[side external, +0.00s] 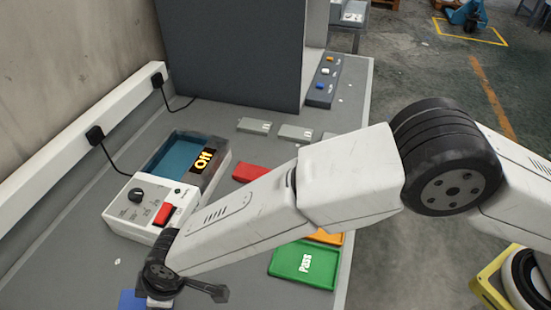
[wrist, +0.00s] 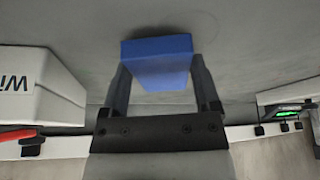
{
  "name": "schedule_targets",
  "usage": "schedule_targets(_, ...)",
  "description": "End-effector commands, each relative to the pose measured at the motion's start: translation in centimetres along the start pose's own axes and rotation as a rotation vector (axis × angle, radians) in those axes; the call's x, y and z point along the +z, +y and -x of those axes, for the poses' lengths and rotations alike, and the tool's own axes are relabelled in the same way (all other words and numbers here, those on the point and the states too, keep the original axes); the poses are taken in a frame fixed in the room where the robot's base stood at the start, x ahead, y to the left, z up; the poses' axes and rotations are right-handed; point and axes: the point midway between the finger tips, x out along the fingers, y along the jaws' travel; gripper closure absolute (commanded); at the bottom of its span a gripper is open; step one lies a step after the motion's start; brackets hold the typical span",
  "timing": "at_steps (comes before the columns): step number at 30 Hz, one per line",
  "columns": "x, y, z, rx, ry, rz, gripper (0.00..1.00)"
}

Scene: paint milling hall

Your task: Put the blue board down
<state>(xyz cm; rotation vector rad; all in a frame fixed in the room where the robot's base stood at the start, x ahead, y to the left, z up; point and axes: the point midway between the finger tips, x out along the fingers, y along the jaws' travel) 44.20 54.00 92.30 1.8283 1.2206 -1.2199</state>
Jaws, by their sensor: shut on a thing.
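The blue board (wrist: 158,62) is a plain blue block between the two fingers of my gripper (wrist: 159,78) in the wrist view. The gripper is shut on it, with a finger against each side. In the side view, part of the blue board (side external: 131,299) shows at the bottom edge, low and left of my wrist. My arm and the picture edge hide the rest of it. The grey bench (side external: 75,270) is below it. I cannot tell whether the board touches the bench.
A green "PASS" tray (side external: 305,264), an orange tray (side external: 327,237) and a red one (side external: 249,172) lie right. A dark cabinet (side external: 235,50) stands at the back.

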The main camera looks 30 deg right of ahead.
Motion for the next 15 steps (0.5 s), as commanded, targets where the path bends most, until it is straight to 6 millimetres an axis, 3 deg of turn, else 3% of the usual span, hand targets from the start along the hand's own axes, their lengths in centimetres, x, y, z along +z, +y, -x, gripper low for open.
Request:
schedule_targets(4, -0.7, 0.0, 1.9, -0.001, 0.002, 0.000, 0.89)
schedule_targets(15, 0.7, -1.0, 6.5, -0.001, 0.002, 0.001, 0.89)
